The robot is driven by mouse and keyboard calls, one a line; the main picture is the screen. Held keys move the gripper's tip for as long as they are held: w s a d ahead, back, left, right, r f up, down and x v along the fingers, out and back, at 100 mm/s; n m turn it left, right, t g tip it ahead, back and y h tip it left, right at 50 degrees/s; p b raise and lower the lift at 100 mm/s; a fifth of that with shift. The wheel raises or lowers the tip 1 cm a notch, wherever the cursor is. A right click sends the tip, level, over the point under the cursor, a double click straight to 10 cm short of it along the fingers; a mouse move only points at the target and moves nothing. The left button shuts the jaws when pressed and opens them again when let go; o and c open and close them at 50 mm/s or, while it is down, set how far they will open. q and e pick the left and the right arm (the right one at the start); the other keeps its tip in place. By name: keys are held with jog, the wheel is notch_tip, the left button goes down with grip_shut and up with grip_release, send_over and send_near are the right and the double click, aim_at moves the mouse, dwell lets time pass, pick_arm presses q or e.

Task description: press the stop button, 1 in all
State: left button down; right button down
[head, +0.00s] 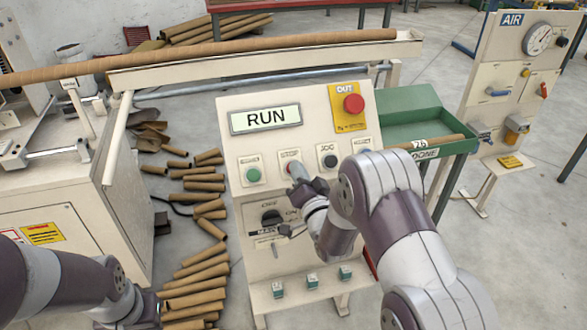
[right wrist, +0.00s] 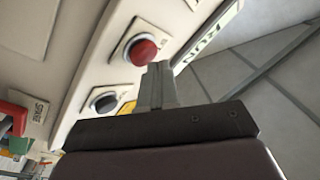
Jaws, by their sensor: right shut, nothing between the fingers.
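The sloped control panel (head: 235,150) has a lit display (head: 265,118) reading RUN. The red stop button (head: 290,166) sits under its label in the row below, between a green button (head: 253,175) and a black jog button (head: 329,161). My right gripper (head: 299,178) is shut and empty, its fingertips at the stop button and partly covering it. In the right wrist view the red stop button (right wrist: 141,50) shows just beyond the fingertips (right wrist: 158,70); I cannot tell whether they touch. My left arm shows at the lower left, its gripper out of view.
A larger red button (head: 353,103) on a yellow plate is at the panel's upper right. A dark rotary switch (head: 271,217) is below the row. A green tray (head: 405,107) stands right of the panel. Cardboard tubes (head: 200,280) lie on the floor to the left.

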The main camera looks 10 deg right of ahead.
jog(key=shift+w+f+b, duration=0.3)
jog(key=shift+w+b, duration=0.05)
jog(key=shift+b, duration=0.1)
dwell(0.4)
dwell(0.3)
jog(key=shift+s+r+p, duration=0.45)
jog(key=shift+s+r, duration=0.1)
jog(key=shift+s, duration=0.1)
jog(key=s+r+p, duration=0.1)
jog(key=s, duration=0.1)
jog(key=s+r+p, duration=0.2)
jog(key=shift+r, duration=0.1)
jog(key=shift+w, duration=0.1)
dwell(0.7)
